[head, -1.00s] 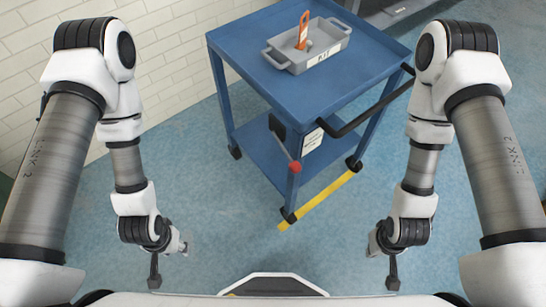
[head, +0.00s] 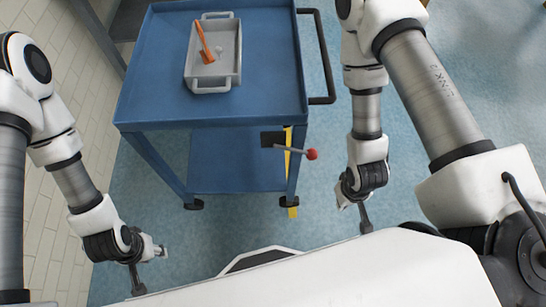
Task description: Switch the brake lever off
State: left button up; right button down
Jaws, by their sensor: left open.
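The brake lever (head: 294,151) is a thin grey rod with a red ball knob at its end. In the head view it sticks out to the right from a black plate (head: 271,139) at the front right corner of the blue cart (head: 265,112), nearly level in the picture. My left gripper (head: 150,267) is open and empty at the lower left, well away from the lever. My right gripper (head: 354,211) looks open and empty, below and to the right of the red knob and apart from it.
A grey tray (head: 239,45) with an orange tool (head: 203,42) rests on the cart top. A black push handle (head: 326,65) runs along the cart's right side. A brick wall (head: 45,190) is at left. Blue floor is free in front.

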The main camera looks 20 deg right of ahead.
aim_at(312, 155)
jog(key=j+z, duration=0.2)
jog(key=j, duration=0.25)
jog(key=j+z, duration=0.25)
jog(key=j, duration=0.25)
jog(key=j+z, duration=0.2)
jog(key=j, duration=0.25)
jog(key=k+j+z, duration=0.2)
jog(key=j, duration=0.25)
jog(key=j+z, duration=0.2)
jog(key=j, duration=0.25)
jog(key=k+j+z, duration=0.25)
jog(key=j, duration=0.15)
jog(key=i+j, duration=0.05)
jog(key=i, duration=0.05)
